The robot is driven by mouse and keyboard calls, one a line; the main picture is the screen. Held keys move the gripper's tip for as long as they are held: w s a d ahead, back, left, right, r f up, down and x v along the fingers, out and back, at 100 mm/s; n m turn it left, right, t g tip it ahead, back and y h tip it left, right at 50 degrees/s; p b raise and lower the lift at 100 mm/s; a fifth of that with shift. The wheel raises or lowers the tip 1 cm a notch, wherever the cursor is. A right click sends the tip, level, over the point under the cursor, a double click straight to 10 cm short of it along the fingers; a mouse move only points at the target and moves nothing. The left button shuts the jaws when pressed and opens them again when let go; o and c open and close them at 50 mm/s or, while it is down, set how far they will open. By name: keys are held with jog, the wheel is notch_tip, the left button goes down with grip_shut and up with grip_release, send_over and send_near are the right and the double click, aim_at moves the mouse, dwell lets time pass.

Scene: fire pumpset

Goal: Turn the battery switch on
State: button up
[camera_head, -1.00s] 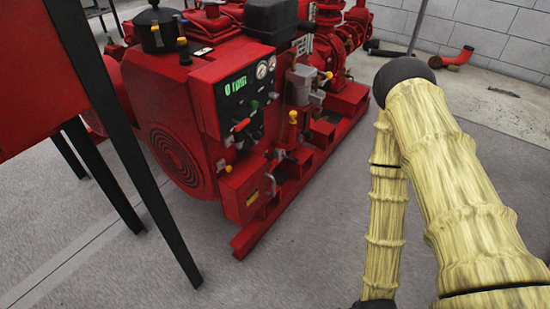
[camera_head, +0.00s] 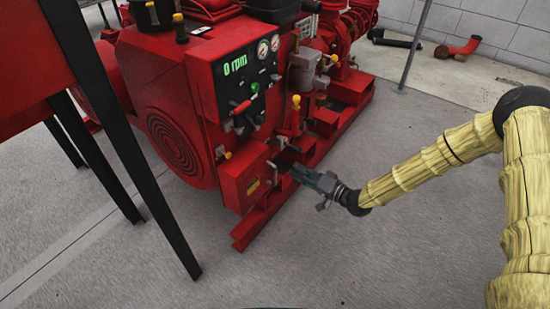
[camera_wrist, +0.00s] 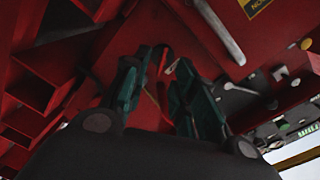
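The red pumpset (camera_head: 185,110) stands left of centre in the head view. On its lower front is a red box (camera_head: 242,182) with a small yellow label, and a grey lever sticks out near it. In the wrist view a silver lever (camera_wrist: 218,30) lies on a red face near a yellow label. I cannot tell for sure which part is the battery switch. My gripper (camera_head: 296,171) is just right of the red box. Its two dark green fingers (camera_wrist: 166,66) are apart, with a small red piece showing between or behind them; contact is unclear.
A control panel (camera_head: 252,84) with two gauges and a green "0 rpm" display sits above the box. A red table-like body with dark legs (camera_head: 125,150) stands at the left. The grey floor (camera_head: 330,265) in front is clear.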

aim_at(273, 153)
jog(key=w+r+b+x, duration=0.1)
jog(key=b+x, duration=0.3)
jog(key=x, duration=0.7)
jog(key=shift+d+r+y+b, duration=0.25)
jog(key=shift+d+y+b, duration=0.05)
jog(key=shift+b, duration=0.05)
